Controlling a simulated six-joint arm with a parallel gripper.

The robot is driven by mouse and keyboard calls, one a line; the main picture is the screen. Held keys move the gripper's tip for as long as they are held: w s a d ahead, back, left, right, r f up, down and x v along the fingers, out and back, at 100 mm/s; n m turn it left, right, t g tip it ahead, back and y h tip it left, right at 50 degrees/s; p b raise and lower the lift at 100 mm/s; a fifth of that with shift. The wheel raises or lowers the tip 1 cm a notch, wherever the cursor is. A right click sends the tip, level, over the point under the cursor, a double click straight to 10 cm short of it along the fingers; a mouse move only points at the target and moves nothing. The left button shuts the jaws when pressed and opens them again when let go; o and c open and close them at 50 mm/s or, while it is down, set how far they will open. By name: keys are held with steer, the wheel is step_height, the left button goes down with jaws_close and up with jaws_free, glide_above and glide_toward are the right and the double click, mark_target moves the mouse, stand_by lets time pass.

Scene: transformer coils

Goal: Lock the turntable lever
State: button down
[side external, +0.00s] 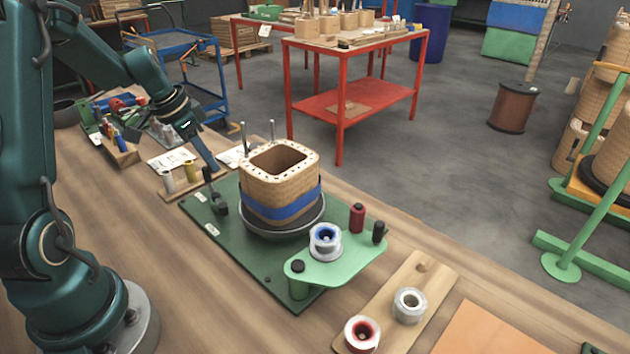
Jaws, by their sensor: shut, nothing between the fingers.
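My gripper (211,165) points down at the left of the green base plate (222,241), its narrow fingers shut and empty. A black lever (219,202) stands at the plate's left edge, beside the turntable (265,234). My fingertips are at or just behind the lever's upper end; I cannot tell if they touch it. The turntable is a dark round disc with a pale rim. On it sits a square, hollow tan coil (279,185) with a blue band around its lower part.
Small tool holders (180,180) stand behind the lever.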

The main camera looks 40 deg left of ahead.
steer(key=s+n, duration=0.1)
steer(key=n, duration=0.1)
steer(key=n+y, duration=0.1)
steer(key=n, duration=0.1)
steer(key=s+n+y, duration=0.1)
steer(key=shift+s+a+n, duration=0.3)
steer(key=shift+s+n, duration=0.05)
steer(key=shift+n, duration=0.05)
steer(key=shift+s, duration=0.6)
steer(key=shift+s+d, duration=0.15)
steer(key=shift+s, duration=0.05)
steer(key=shift+w, duration=0.15)
steer(key=shift+w+a, duration=0.6)
steer(key=shift+w, duration=0.15)
steer(key=shift+w+a, duration=0.55)
steer(key=shift+w, duration=0.2)
steer(key=v, duration=1)
steer(key=shift+w+d, duration=0.25)
steer(key=shift+d, duration=0.05)
